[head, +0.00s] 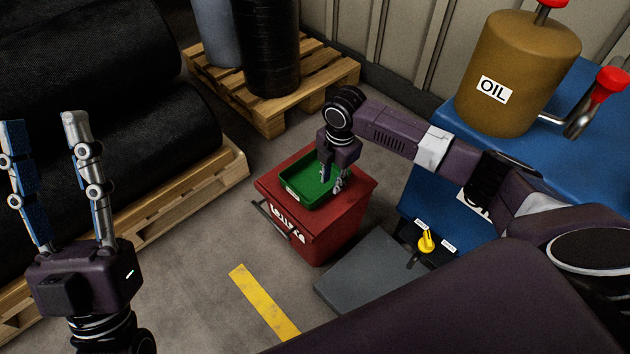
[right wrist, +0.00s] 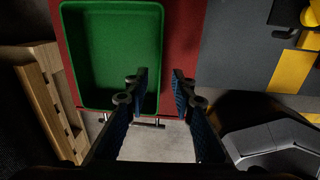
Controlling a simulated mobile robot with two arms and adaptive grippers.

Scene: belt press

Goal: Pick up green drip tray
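The green drip tray (head: 299,193) lies on the lid of the red bin (head: 318,235). It is a shallow, empty rectangular tray with a light label on its front wall. In the right wrist view the tray (right wrist: 112,45) fills the upper left. My right gripper (head: 334,182) points down at the tray's right side. Its fingertips (right wrist: 163,85) are apart, one over the tray's inside and one outside its right wall. Whether either touches the wall I cannot tell. My left gripper (head: 44,125) is open and empty at the far left, fingers pointing up.
A blue machine carries a brown oil can (head: 515,75) with red knobs. A yellow switch (head: 427,240) is on its front, beside a grey plate (head: 365,285). Black rolls (head: 90,130) and wooden pallets (head: 200,190) stand left and behind. Floor with a yellow stripe (head: 262,300) is clear.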

